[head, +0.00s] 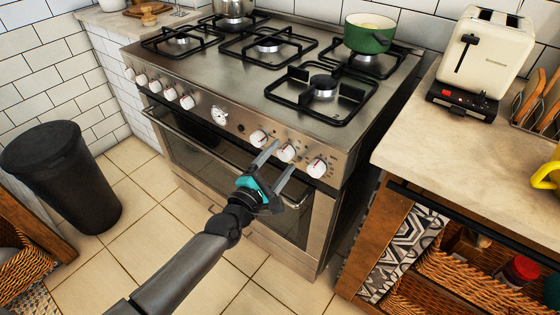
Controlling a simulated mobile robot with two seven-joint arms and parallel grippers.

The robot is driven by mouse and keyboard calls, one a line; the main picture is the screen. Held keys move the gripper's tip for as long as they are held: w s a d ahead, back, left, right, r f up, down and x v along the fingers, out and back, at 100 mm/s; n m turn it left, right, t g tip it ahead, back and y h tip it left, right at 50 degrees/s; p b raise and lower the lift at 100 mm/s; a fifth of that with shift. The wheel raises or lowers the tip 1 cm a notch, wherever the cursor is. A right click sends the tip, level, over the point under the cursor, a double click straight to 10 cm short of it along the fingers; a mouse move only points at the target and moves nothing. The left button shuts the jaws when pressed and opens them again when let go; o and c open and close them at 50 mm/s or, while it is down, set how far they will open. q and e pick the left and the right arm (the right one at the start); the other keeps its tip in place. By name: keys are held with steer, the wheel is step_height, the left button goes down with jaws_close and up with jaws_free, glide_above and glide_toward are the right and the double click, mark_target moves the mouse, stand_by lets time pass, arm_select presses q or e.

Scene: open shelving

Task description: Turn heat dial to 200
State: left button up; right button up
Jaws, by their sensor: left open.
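The stove (215,75) has a steel front panel with several white dials. On the right part of the panel are three dials: a left one (259,138), a middle one (286,152) and a right one (317,168). Which is the heat dial and its numbers are too small to read. My left gripper (282,157) is open in front of the panel, its fingertips close to the middle dial, one toward each side of it. I cannot tell whether they touch it. My right gripper is not in view.
The oven handle (185,137) runs below the panel. A green pot (369,36) stands on the back right burner. A counter with a toaster (482,50) is to the right, a black bin (62,175) to the left. The tiled floor (130,215) in front is clear.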

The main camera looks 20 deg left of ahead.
arm_select(q)
jaws_close()
stand_by(0.7)
